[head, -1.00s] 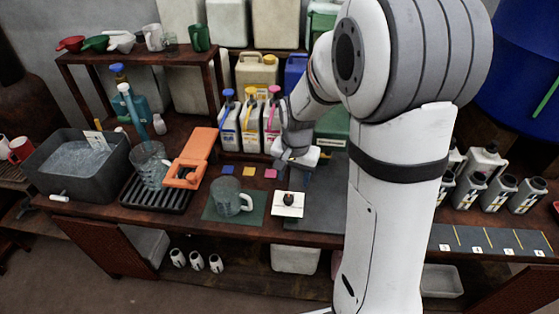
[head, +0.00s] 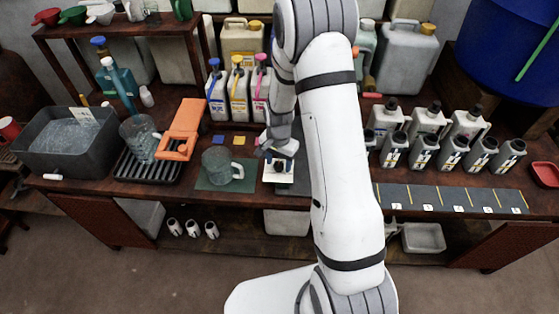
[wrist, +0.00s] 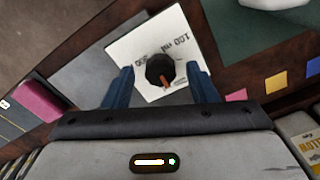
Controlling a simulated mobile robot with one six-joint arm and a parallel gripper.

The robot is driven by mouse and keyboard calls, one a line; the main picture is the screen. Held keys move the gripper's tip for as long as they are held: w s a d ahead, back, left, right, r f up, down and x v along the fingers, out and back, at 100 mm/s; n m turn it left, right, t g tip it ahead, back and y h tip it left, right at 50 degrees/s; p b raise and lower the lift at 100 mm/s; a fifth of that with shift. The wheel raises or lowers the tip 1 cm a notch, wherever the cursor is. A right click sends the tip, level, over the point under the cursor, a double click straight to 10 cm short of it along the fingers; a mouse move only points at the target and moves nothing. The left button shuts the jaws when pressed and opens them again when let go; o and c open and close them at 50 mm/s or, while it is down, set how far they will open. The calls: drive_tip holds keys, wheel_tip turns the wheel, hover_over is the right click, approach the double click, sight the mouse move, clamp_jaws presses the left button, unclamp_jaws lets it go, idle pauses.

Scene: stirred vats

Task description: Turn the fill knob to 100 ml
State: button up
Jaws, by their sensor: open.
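The fill knob (wrist: 158,68) is a black round knob with an orange-red pointer, on a white square plate (wrist: 130,50). In the wrist view the pointer points down the picture, away from the printed "100 ml" at the upper right; another number beside the knob is hard to read. My gripper (wrist: 160,74) is open, one finger on each side of the knob; I cannot tell whether they touch it. In the head view the plate (head: 274,178) stands right of the glass mug, and my gripper (head: 277,148) hangs over it, partly hiding the knob.
A glass mug (head: 216,165) stands on a green mat (head: 217,187) left of the plate. Blue, yellow and pink squares lie behind. Bottles with blue, yellow and pink tops (head: 238,95) stand close behind my gripper. Several grey bottles (head: 425,150) stand at the right.

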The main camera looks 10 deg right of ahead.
drive_tip(key=shift+f, duration=0.2)
drive_tip(key=c, duration=0.9)
drive_tip(key=shift+d, duration=0.15)
drive_tip(key=shift+c, duration=0.3)
drive_tip(key=shift+s+a+f, duration=0.1)
drive_tip(key=shift+s+a, duration=0.1)
idle(0.7)
